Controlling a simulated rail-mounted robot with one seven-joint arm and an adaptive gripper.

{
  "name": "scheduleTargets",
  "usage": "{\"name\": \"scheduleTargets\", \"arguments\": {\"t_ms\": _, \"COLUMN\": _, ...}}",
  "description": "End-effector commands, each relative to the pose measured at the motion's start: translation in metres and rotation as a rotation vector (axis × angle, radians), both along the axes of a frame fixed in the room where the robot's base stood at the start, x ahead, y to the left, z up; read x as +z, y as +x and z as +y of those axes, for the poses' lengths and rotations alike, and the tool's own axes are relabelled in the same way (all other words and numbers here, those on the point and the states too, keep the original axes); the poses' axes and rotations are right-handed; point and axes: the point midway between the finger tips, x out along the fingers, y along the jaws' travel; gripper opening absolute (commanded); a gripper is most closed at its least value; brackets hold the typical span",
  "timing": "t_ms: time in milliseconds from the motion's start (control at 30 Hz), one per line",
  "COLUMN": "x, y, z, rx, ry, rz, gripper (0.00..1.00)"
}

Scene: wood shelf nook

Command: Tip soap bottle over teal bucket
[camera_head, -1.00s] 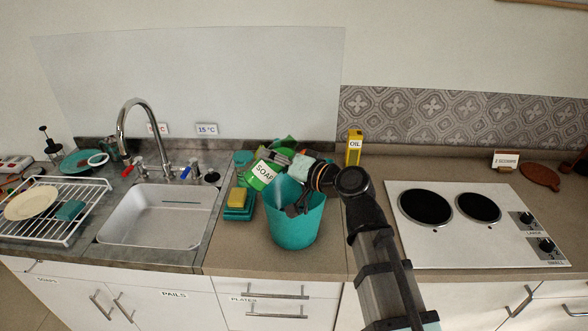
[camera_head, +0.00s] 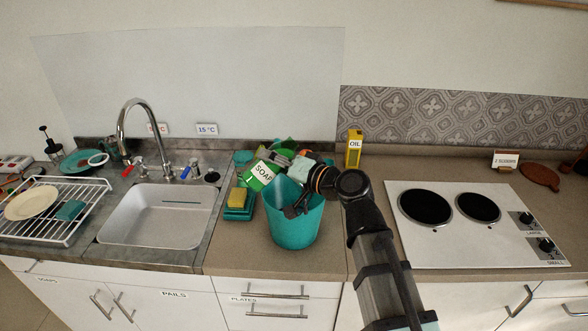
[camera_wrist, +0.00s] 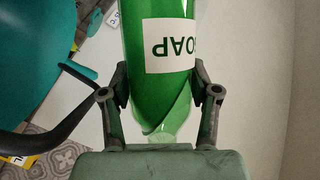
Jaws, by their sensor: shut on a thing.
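The green soap bottle (camera_head: 262,175), with a white SOAP label, is tilted above the left rim of the teal bucket (camera_head: 295,230). My gripper (camera_head: 291,168) is shut on the bottle and reaches over the bucket from the right. In the wrist view the bottle (camera_wrist: 160,85) lies between my two fingers (camera_wrist: 160,98), its label upside down. The bucket (camera_wrist: 25,60) fills the left of that view, with a dark curved handle (camera_wrist: 65,128). I cannot see the bucket's bottom or any liquid in it.
A yellow sponge on a teal block (camera_head: 239,205) sits left of the bucket. The sink (camera_head: 155,217) is further left. A yellow oil box (camera_head: 354,150) stands behind on the right, and the hob (camera_head: 465,240) is further right. Free counter lies in front of the bucket.

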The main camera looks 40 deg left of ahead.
Motion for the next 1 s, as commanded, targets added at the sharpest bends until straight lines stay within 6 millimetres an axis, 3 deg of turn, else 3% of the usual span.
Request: {"name": "scheduleTargets", "arguments": {"t_ms": 1000, "x": 0.0050, "y": -0.0008, "z": 0.0008, "rx": 0.000, "ry": 0.028, "rz": 0.056, "gripper": 0.12}}
